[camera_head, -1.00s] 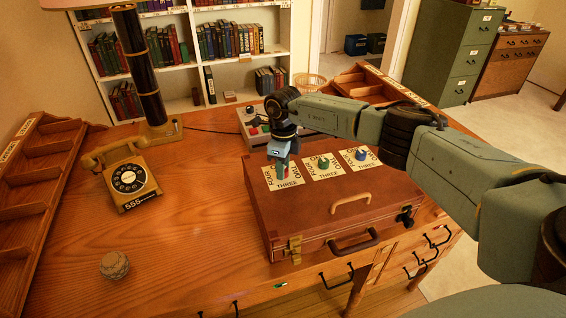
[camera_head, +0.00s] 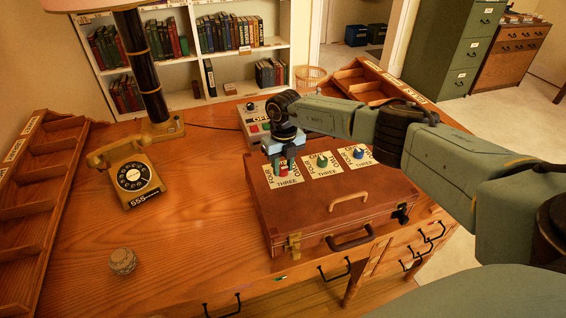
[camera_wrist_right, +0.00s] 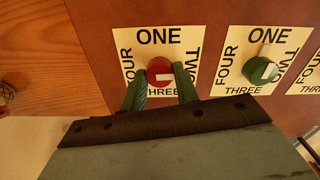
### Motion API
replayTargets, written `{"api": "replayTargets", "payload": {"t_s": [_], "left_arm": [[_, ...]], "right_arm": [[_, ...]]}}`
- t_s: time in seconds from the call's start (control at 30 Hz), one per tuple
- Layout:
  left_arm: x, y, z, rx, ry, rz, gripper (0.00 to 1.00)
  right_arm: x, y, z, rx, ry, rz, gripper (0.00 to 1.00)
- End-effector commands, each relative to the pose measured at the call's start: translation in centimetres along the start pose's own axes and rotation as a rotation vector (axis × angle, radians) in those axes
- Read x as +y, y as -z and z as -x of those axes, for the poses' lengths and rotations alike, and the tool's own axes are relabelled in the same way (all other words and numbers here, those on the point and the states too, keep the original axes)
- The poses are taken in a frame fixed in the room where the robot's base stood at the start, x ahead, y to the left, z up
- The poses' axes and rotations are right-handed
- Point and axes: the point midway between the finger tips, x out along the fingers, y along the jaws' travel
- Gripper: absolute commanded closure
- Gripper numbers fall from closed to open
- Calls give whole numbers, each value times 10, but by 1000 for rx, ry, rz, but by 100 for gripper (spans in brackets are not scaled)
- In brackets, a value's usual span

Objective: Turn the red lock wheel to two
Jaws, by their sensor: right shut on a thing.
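The red lock wheel (camera_wrist_right: 159,70) sits on a cream card on the brown case (camera_head: 320,215). In the wrist view the card reads ONE at top, TWO at right, THREE at bottom and FOUR at left. My right gripper (camera_wrist_right: 160,84) is shut on the red wheel, one green finger on each side. In the head view the right gripper (camera_head: 284,164) reaches down over the wheel (camera_head: 283,171) and partly hides it. My left gripper is out of view.
A green wheel (camera_head: 322,161) and a blue wheel (camera_head: 359,153) stand on cards to the right. A control box (camera_head: 254,124) is behind the case. A telephone (camera_head: 132,178), a lamp (camera_head: 150,80) and a round ball (camera_head: 122,261) are left, with bare desk between.

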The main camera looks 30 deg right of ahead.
Motion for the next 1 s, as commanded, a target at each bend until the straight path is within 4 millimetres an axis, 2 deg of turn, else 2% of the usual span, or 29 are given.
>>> {"api": "replayTargets", "payload": {"t_s": [0.57, 0.6, 0.77, 1.0], "left_arm": [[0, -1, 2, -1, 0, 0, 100], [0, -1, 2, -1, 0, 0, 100], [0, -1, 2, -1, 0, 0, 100], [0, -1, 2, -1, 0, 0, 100]], "right_arm": [[0, -1, 1, -4, -1, -37, 93], [0, -1, 1, -4, -1, -37, 68], [0, -1, 1, -3, 0, -37, 48], [0, 0, 0, -2, 0, -36, 48]]}}
